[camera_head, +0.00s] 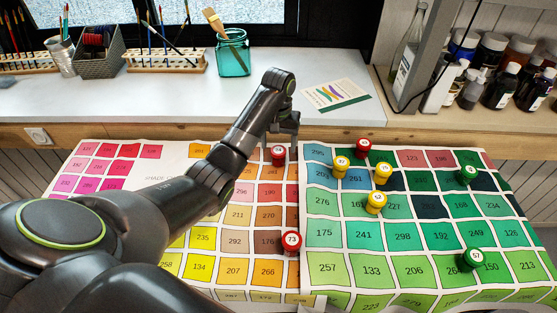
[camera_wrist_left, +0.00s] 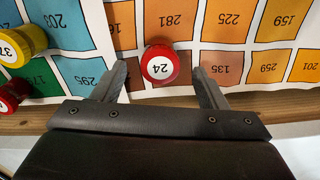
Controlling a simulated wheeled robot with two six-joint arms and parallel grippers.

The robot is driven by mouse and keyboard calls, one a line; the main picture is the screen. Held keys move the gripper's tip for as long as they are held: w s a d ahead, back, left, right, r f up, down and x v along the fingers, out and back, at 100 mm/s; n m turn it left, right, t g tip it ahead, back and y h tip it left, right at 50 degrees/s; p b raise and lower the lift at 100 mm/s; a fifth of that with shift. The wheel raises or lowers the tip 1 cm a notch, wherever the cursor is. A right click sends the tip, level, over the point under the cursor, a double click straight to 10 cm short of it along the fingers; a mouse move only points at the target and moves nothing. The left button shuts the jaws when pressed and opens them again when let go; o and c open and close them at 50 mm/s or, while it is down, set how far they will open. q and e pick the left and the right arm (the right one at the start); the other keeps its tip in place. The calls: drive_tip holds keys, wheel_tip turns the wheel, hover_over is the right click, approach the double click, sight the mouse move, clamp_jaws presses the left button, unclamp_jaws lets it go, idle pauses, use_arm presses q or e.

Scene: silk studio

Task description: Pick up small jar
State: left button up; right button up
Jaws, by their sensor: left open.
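A small red jar with a white round lid label (camera_head: 278,155) stands on the colour chart under my left gripper (camera_head: 283,146). In the left wrist view this jar (camera_wrist_left: 160,64) reads 24 and sits between the tips of the two open fingers, with a gap on each side. Other small jars stand on the chart: a red one (camera_head: 291,242) marked 73, a red one (camera_head: 363,147) at the back, several yellow ones (camera_head: 376,202), and green ones (camera_head: 468,174) (camera_head: 471,259). My right gripper is not in view.
The colour chart (camera_head: 325,262) covers the table. In the left wrist view a yellow jar (camera_wrist_left: 24,44) and a red jar (camera_wrist_left: 12,94) stand left of the fingers. Behind are a white ledge (camera_head: 190,98), a teal brush jar (camera_head: 233,58), a card (camera_head: 337,94) and a bottle shelf.

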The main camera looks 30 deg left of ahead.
sight(278, 150)
use_arm(q)
wheel_tip(278, 150, down, 5)
drive_tip(key=shift+f, duration=0.15)
drive_tip(key=c, duration=1.1)
